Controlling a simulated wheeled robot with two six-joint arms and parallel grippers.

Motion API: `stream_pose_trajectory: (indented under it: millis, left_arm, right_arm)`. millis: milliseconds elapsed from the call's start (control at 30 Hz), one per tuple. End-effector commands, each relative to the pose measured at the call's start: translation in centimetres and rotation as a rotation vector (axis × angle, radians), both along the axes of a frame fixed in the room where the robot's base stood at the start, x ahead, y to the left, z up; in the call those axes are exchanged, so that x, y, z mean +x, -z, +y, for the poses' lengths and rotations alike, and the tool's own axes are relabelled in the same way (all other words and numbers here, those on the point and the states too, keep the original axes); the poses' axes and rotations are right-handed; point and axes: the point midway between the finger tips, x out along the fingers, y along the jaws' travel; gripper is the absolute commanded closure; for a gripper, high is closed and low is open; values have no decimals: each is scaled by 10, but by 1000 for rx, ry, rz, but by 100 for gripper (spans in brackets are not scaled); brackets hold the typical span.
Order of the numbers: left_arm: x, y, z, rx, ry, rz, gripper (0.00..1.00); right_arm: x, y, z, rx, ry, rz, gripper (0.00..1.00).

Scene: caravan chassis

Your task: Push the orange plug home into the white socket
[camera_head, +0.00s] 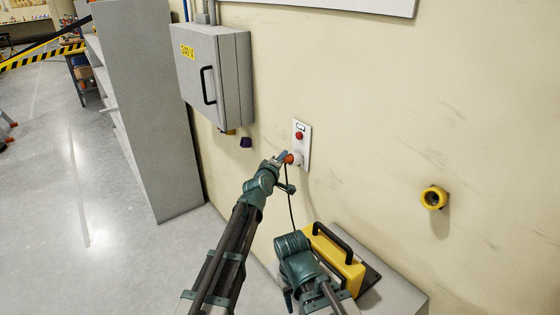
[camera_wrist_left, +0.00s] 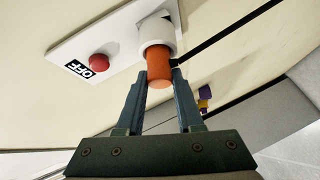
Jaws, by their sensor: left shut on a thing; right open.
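The orange plug (camera_head: 289,158) is at the white socket (camera_head: 297,161) on the wall plate. In the left wrist view the orange plug (camera_wrist_left: 158,70) points into the round mouth of the white socket (camera_wrist_left: 156,34), and much of its orange body shows outside. How deep it sits I cannot tell. My left gripper (camera_head: 283,160) is shut on the plug, with one finger on each side of it (camera_wrist_left: 160,78). A black cord (camera_head: 290,208) hangs from the plug. My right gripper (camera_head: 288,297) is low, near the yellow case, open and apart from the plug; its fingers are hard to make out.
A grey cabinet (camera_head: 228,75) hangs to the left. A yellow case (camera_head: 340,258) stands on a grey ledge (camera_head: 400,297) below. A yellow ring fitting (camera_head: 433,197) is on the right wall.

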Motion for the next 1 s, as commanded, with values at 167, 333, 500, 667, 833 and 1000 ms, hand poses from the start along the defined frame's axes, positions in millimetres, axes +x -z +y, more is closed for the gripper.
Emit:
stream_pose_trajectory:
  millis: [167, 333, 500, 667, 833, 1000]
  left_arm:
    - [3, 2, -4, 1, 1, -1, 100]
    - [4, 3, -6, 0, 0, -1, 100]
    - [5, 4, -8, -1, 0, -2, 100]
    - [5, 4, -8, -2, 0, -3, 100]
    - [5, 5, -8, -2, 0, -3, 43]
    - [5, 5, -7, -1, 1, -2, 29]
  right_arm:
    - [0, 2, 0, 1, 0, 0, 50]
    - [-1, 4, 0, 2, 0, 2, 50]
    - [-1, 5, 0, 2, 0, 3, 50]
    - [-2, 5, 0, 3, 1, 4, 50]
    - [-2, 5, 0, 3, 1, 5, 50]
    - [-3, 6, 0, 4, 2, 7, 50]
